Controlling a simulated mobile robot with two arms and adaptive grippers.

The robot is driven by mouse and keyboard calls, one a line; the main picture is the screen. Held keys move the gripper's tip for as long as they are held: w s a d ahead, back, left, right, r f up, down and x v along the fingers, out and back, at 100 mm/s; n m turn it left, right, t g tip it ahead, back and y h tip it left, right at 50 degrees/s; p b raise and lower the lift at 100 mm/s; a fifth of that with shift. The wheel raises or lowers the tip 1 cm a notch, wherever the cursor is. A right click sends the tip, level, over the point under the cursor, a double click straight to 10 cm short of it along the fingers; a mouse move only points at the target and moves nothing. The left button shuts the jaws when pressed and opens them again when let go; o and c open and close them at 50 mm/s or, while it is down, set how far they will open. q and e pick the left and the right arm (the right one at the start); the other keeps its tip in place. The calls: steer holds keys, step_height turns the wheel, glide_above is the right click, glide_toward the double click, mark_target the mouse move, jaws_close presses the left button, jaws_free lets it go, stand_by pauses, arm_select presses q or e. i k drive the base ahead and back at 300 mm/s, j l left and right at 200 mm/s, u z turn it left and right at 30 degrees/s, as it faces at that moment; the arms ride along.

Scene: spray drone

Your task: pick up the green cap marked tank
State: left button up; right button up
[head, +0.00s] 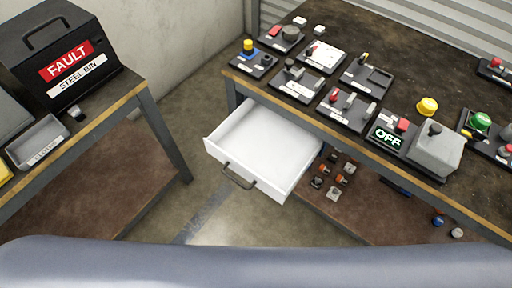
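A green cap (481,121) sits near the right edge of the head view, on a dark tray (466,132) on the right-hand workbench. Its marking is too small to read. A yellow cap (427,106) stands on the bench to its left, and a grey knob-like piece (507,132) is just right of it. Neither of my grippers shows in the head view.
The right-hand workbench (392,27) holds several small trays of parts and an OFF display (386,138). A white drawer (262,140) stands open below it, empty. A black FAULT steel bin (62,55) stands on the left bench. Floor between benches is clear.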

mark_target(481, 122)
steer(key=z, duration=1.7)
steer(key=i+l+u, duration=0.2)
steer(key=l+u, duration=0.25)
steer(key=i+l+u, duration=0.15)
steer(key=u, duration=0.3)
steer(key=l+u, duration=0.45)
steer(key=i+l, duration=0.05)
